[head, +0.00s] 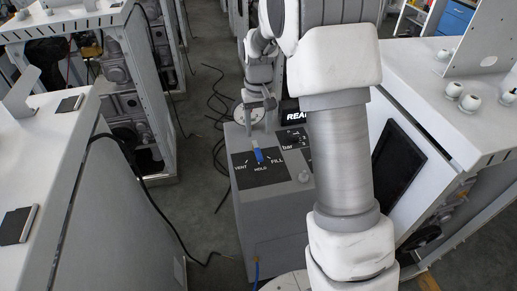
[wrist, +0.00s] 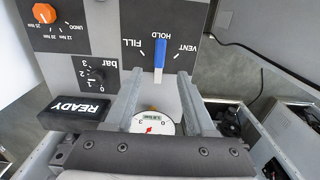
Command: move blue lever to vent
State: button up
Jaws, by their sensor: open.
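The blue lever (wrist: 159,57) stands on a black panel of the grey dispenser, and it also shows in the head view (head: 258,155). It points at the HOLD mark, between VENT (wrist: 186,48) and FILL (wrist: 133,49). In the wrist view VENT is on the right; in the head view VENT (head: 241,167) is on the left. My gripper (wrist: 160,76) is open and empty. Its fingertips lie to either side of the lever's lower end in the wrist view, apparently apart from it. In the head view the gripper (head: 259,122) is behind the lever; its height above the panel is unclear.
A READY display (wrist: 75,111), a bar knob (wrist: 97,75) and an orange knob (wrist: 44,13) sit beside the lever panel. A round gauge (wrist: 153,123) shows between my fingers. White-topped benches (head: 70,120) stand left; cables (head: 215,105) lie on the floor.

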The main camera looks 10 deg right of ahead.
aim_at(258, 153)
notch_tip(258, 153, down, 9)
jog(key=shift+r, duration=0.1)
dwell(0.3)
grip_shut()
dwell(1.3)
